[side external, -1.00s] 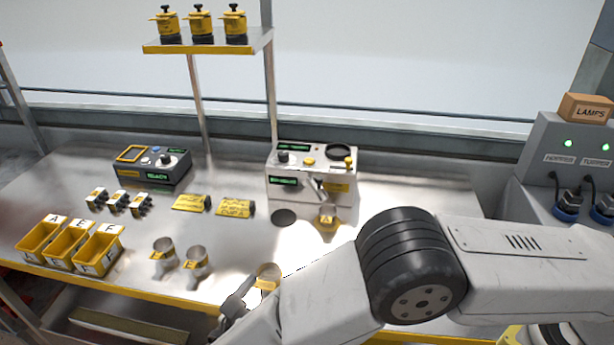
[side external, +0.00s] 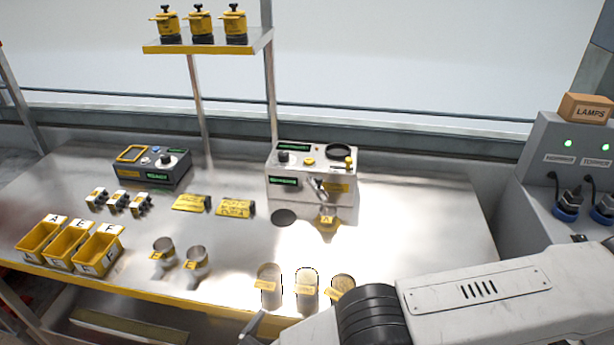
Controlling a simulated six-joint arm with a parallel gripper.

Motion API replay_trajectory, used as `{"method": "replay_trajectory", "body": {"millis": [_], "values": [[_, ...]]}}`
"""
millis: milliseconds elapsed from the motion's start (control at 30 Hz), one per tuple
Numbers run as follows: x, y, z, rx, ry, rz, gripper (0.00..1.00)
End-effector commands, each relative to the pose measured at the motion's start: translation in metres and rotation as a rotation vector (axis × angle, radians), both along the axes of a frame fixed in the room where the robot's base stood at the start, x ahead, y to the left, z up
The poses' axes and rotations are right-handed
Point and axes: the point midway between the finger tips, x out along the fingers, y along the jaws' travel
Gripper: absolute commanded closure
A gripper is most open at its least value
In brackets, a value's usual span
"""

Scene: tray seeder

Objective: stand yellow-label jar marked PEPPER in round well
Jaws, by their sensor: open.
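Three clear jars with yellow labels stand upright in a row near the table's front edge: a left jar (side external: 268,273), a middle jar (side external: 306,279) and a right jar (side external: 343,284). Their label words are too small to read, so I cannot tell which is marked PEPPER. A dark round spot (side external: 284,217) lies in the tabletop before the white machine, and a dark round ring (side external: 340,150) is on that machine's top; I cannot tell which is the round well. My gripper (side external: 253,326) is open at the bottom edge, left of and below the jars, mostly cut off by the frame.
Two metal cups (side external: 195,262) with yellow tags stand left of the jars. Yellow bins (side external: 97,249) sit at the left. The white machine (side external: 312,185) has a yellow piece marked A (side external: 327,222) at its front. Tabletop right of the machine is clear.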

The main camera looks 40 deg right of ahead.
Motion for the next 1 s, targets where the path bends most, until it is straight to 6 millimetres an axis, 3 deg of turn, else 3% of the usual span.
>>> {"method": "replay_trajectory", "body": {"millis": [400, 800, 1000], "values": [[0.02, -0.041, 0.001, 0.0, 0.001, -0.003, 0.0], [0.025, -0.05, 0.001, 0.001, 0.0, -0.001, 0.0], [0.032, -0.065, 0.001, 0.0, 0.001, -0.004, 0.0]]}}
